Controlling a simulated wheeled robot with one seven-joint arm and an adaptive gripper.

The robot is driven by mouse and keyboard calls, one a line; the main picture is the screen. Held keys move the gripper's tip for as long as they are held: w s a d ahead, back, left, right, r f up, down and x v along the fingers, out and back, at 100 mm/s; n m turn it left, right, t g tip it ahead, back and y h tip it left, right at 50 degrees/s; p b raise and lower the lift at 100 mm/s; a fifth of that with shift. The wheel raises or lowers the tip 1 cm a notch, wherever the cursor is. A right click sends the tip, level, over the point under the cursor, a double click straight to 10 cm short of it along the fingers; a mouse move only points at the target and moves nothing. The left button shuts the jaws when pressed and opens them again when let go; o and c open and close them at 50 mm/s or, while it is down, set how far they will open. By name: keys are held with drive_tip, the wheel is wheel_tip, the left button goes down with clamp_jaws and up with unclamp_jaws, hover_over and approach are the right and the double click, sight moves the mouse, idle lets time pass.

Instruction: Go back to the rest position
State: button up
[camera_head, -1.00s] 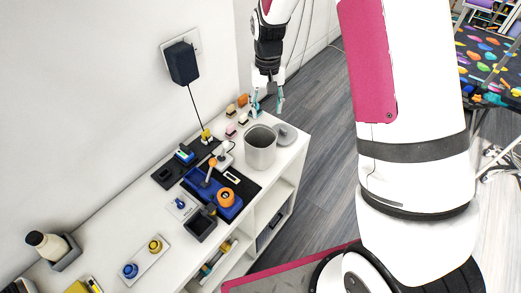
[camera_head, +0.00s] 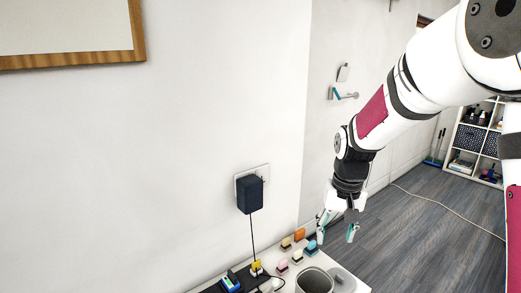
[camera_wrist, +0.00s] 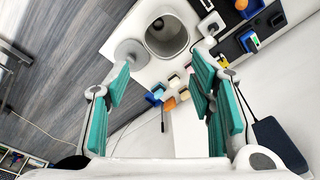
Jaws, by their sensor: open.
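My gripper (camera_head: 337,232) is open and empty, hanging fingers-down above the far right end of the white counter in the head view. In the wrist view its two teal-padded fingers (camera_wrist: 163,105) stand wide apart with nothing between them. A grey bin (camera_head: 314,281) stands on the counter below and in front of the gripper, cut by the lower picture edge. The wrist view shows its open top (camera_wrist: 166,35) beyond the fingertips. My arm reaches in from the upper right.
Several small coloured blocks (camera_head: 298,254) sit near the wall beside the bin. A dark adapter (camera_head: 250,194) is plugged into the wall, its cable hanging down. A wall hook (camera_head: 345,95) is to the right. The wood floor (camera_head: 430,225) at right looks clear apart from a cable.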

drive_tip(key=s+r+t, duration=0.2)
drive_tip(key=s+r, duration=0.9)
drive_tip(key=r, duration=0.1)
drive_tip(key=s+r+n+t, duration=0.1)
drive_tip(key=s+r+t, duration=0.1)
drive_tip(key=s, duration=1.2)
drive_tip(key=shift+r, duration=0.2)
